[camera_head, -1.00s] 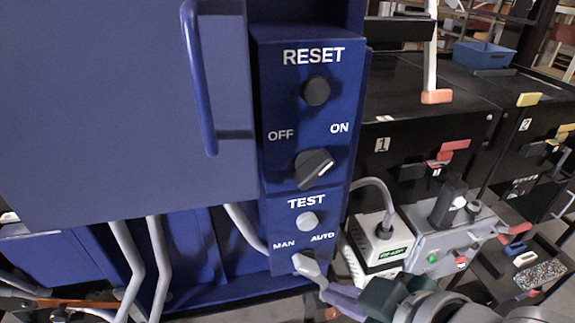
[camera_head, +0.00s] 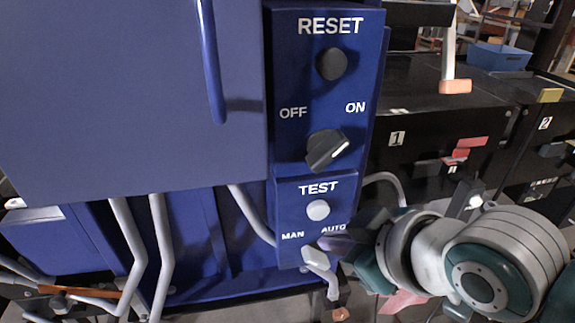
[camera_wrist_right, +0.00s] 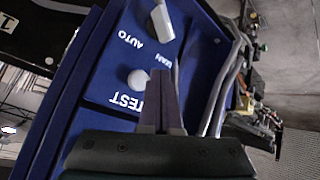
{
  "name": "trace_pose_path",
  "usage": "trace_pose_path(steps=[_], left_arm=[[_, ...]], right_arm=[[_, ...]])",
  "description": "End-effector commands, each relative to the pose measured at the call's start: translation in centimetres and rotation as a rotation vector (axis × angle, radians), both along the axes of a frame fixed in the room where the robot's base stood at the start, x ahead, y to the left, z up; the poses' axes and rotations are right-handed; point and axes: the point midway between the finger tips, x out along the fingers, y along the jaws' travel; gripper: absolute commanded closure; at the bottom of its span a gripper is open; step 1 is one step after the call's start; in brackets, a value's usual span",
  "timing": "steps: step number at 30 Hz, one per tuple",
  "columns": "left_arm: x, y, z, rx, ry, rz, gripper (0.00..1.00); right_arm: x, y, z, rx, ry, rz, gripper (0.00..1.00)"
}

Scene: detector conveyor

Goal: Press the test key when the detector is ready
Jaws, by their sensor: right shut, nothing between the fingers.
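The blue detector cabinet (camera_head: 120,110) has a control panel marked RESET, OFF/ON, TEST and MAN/AUTO. The test key (camera_head: 318,209) is a pale round button under the TEST label; it also shows in the right wrist view (camera_wrist_right: 138,80). A grey MAN/AUTO lever (camera_head: 316,258) sits below it, also in the right wrist view (camera_wrist_right: 162,22). My right gripper (camera_head: 333,243) is shut and empty, in front of the panel at the AUTO label, just below and right of the test key. In the wrist view its fingers (camera_wrist_right: 163,92) point beside the key; contact cannot be told.
Above are a black RESET button (camera_head: 331,64) and a black OFF/ON knob (camera_head: 327,150) with its mark turned toward ON. Grey pipes (camera_head: 160,250) run below the cabinet. Black units (camera_head: 440,125) stand to the right, with a blue bin (camera_head: 499,56) behind.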

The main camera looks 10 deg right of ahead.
Motion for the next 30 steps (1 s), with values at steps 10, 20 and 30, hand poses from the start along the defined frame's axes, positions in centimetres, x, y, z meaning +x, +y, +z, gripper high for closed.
trace_pose_path(steps=[10,20,30], left_arm=[[0.0,0.0,-0.9,0.000,0.000,0.000,1.00],[0.0,0.0,-0.9,0.001,0.000,0.000,1.00],[0.0,0.0,-0.9,0.001,-0.001,0.000,1.00]], right_arm=[[2.1,0.1,0.0,0.000,0.001,0.000,1.00],[2.2,0.1,0.1,0.001,0.002,0.000,1.00],[2.1,0.1,0.0,0.001,0.002,0.000,1.00]])
